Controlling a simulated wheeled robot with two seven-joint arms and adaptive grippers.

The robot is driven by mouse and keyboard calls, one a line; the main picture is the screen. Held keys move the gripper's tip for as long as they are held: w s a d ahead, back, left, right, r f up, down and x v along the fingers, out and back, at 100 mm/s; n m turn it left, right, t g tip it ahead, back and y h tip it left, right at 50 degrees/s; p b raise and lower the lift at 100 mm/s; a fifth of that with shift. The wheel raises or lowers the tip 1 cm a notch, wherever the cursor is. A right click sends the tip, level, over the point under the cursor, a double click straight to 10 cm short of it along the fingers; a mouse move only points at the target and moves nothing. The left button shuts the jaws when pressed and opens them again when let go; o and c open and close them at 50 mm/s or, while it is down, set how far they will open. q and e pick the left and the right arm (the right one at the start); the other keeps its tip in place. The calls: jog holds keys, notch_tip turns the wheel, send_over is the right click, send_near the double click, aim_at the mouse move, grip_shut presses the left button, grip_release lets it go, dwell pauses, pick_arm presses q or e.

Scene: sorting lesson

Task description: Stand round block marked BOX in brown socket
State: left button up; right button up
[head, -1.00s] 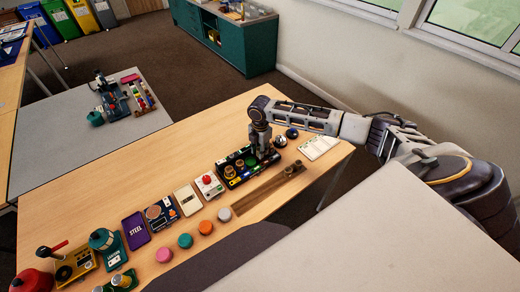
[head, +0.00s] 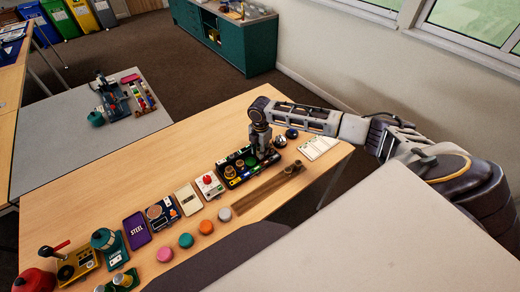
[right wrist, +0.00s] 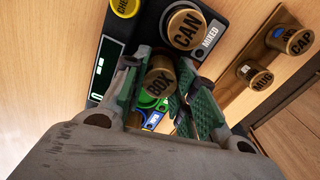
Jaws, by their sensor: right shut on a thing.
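The round block marked BOX (right wrist: 160,84) is brassy brown with dark letters. My right gripper (right wrist: 158,92) is shut on it, with green-padded fingers on either side. In the head view this gripper (head: 263,155) points down over the right part of a dark tray (head: 231,184), and the block in it cannot be made out. In the right wrist view, green and blue parts of the tray show beneath the block. The brown socket cannot be picked out, and whether the block touches anything below is hidden. My left gripper is not in view.
A block marked CAN (right wrist: 184,28) stands on the tray beside a MIXED label (right wrist: 209,38). Blocks marked MUG (right wrist: 258,77) and CAP (right wrist: 298,41) stand on a wooden strip (head: 255,197). A box with a red button (head: 209,184) stands left of the tray. The table behind it is clear.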

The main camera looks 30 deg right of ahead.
jog(key=shift+f, duration=0.6)
dwell(1.0)
jog(key=o, duration=0.5)
